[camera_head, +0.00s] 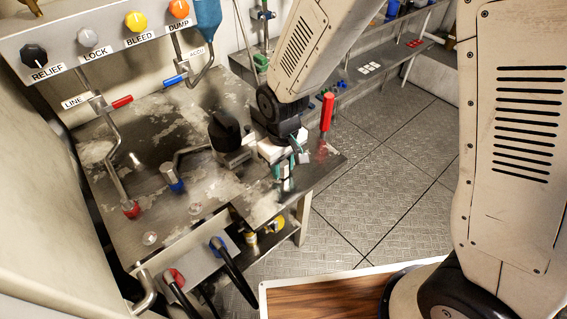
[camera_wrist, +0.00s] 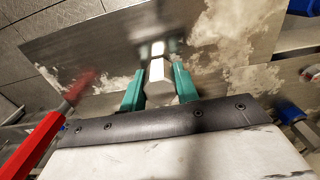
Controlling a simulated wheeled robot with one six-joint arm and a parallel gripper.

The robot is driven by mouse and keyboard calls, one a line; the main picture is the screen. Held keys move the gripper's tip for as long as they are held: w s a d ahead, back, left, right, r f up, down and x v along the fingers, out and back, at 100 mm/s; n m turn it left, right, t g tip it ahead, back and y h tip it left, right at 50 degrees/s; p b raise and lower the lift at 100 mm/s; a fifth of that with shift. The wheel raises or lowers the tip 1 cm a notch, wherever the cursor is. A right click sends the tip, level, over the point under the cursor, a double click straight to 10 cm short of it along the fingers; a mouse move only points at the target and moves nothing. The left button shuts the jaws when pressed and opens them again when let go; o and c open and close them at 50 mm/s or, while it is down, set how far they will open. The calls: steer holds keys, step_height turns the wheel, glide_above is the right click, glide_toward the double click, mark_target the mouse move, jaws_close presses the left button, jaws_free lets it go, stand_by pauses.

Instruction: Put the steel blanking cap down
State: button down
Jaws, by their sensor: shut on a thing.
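My gripper (camera_head: 286,178) is over the right front part of the steel bench (camera_head: 205,205). In the wrist view, its two green fingers (camera_wrist: 158,68) are shut on the steel blanking cap (camera_wrist: 158,82), a shiny faceted metal piece, with one finger on each side. The bench top lies below and beyond the cap in that view. I cannot tell whether the cap touches the bench or hangs just above it. In the head view the cap is small and partly hidden by the fingers.
A red-handled tool (camera_head: 327,112) stands upright at the bench's right edge, close to my gripper. A bent pipe with a blue-collared fitting (camera_head: 173,178) and a black knob (camera_head: 223,130) lie left. Labelled valve knobs (camera_head: 88,37) line the panel behind.

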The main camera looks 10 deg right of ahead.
mark_target(283, 163)
steer(key=shift+f, duration=0.3)
steer(key=c, duration=1.1)
jaws_free()
steer(key=shift+o, duration=0.2)
step_height(283, 163, up, 11)
steer(key=shift+f, duration=0.1)
steer(key=s+d+r+m, duration=0.2)
steer(key=s+d+r, duration=0.1)
steer(key=d+r, duration=0.45)
steer(key=s+d+r+m, duration=0.2)
steer(key=s+d+r, duration=0.2)
steer(key=s+d, duration=0.3)
steer(key=s+d+r+m+t, duration=0.1)
steer(key=s+d+r+m, duration=0.1)
steer(key=s+d+r, duration=0.2)
steer(key=s+d, duration=0.3)
steer(key=s, duration=0.2)
steer(key=shift+m, duration=0.4)
